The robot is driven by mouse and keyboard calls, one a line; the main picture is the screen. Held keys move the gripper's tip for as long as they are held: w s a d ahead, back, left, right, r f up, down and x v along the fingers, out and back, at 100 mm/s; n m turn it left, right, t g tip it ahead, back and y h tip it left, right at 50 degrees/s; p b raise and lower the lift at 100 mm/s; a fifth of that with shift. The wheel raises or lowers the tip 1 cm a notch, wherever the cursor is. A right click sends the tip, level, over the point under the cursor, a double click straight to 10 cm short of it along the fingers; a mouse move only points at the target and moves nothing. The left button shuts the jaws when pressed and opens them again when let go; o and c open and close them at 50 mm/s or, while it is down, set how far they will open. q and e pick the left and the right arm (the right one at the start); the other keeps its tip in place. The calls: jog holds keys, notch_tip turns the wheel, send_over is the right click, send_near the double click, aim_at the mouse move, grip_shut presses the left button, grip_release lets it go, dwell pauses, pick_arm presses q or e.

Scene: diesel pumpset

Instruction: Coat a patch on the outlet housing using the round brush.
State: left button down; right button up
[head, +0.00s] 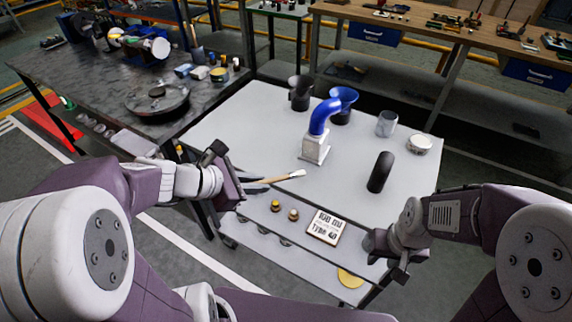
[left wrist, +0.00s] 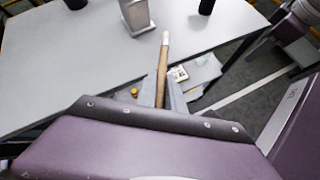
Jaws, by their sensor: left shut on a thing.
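My left gripper (head: 262,183) is shut on a brush with a wooden handle and pale tip, the round brush (head: 292,176). The brush points right across the table's front edge, clear of the other objects. In the left wrist view the brush (left wrist: 162,72) sticks out between the fingers, tip towards a pale block. A blue bent pipe (head: 320,116) stands upright on this pale square block (head: 315,150); I take the pair as the outlet housing. The block also shows in the left wrist view (left wrist: 137,16). My right gripper (head: 388,258) is by the front right; its finger gap is unclear.
The white table (head: 240,130) has a blue flared part (head: 344,98), dark cup (head: 300,94), grey cup (head: 386,123), white tin (head: 419,144) and black tube (head: 380,172). A label card (head: 325,227) lies on the lower front shelf. The table's left part is clear.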

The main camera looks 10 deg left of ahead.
pick_arm(q)
jog(key=w+a+f+b, duration=0.1)
jog(key=w+a, duration=0.1)
jog(key=w, duration=0.6)
jog(key=shift+w+a+f, duration=0.15)
jog(key=shift+a+f, duration=0.1)
jog(key=shift+f, duration=0.15)
jog(key=shift+w+d, duration=0.3)
jog(key=shift+w, duration=0.65)
dwell(0.6)
jog(key=shift+d, duration=0.1)
